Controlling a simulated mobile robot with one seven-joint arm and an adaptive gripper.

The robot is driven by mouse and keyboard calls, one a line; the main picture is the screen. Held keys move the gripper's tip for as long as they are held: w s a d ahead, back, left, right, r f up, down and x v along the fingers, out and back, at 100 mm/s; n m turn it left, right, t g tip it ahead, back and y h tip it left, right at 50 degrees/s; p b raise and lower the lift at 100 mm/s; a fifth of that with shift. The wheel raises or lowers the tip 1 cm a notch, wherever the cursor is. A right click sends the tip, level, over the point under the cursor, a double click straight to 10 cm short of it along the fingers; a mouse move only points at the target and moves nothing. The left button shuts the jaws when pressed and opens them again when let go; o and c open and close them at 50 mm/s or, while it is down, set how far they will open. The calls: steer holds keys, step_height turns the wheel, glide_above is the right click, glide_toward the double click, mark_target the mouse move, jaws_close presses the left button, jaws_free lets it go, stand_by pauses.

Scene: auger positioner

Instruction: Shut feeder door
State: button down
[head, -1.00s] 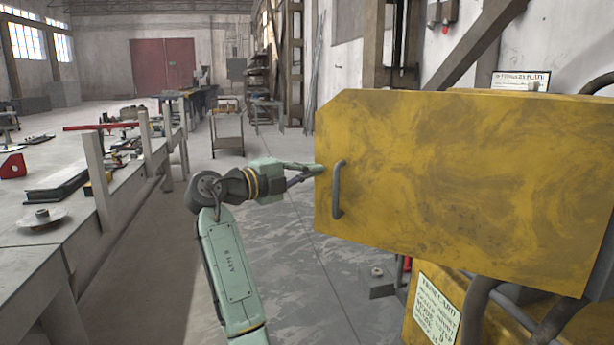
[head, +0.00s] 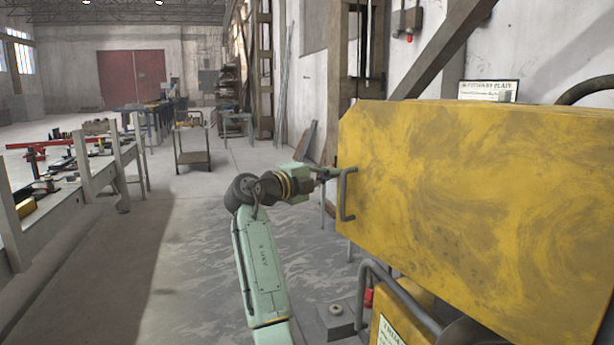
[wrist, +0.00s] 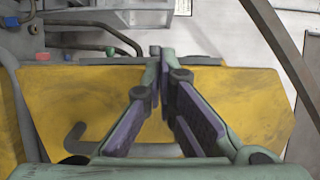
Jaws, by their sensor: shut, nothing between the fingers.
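The feeder door (head: 480,210) is a scuffed yellow panel at the right of the head view, with its broad face towards me. It stands out above a lower yellow housing. A grey bar handle (head: 344,195) is on its left end. My gripper (head: 332,173) is at the door's left edge, beside the top of the handle; I cannot tell whether it touches. In the wrist view the fingertips (wrist: 161,52) are together and empty, over the door's edge. The door (wrist: 235,105) fills the middle there, and the bent handle (wrist: 74,136) is at lower left, apart from the fingers.
Hoses and pipes (head: 400,296) and a yellow housing with a card (head: 389,332) are below the door. A grey block (head: 335,321) sits on the floor. A long workbench (head: 85,180) stands left, a cart (head: 192,150) farther back. The floor between is clear.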

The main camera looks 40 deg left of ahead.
steer(key=w+d+p, duration=0.2)
steer(key=w+d, duration=0.3)
steer(key=w, duration=0.7)
steer(key=shift+w+d+r, duration=0.15)
steer(key=shift+r, duration=0.05)
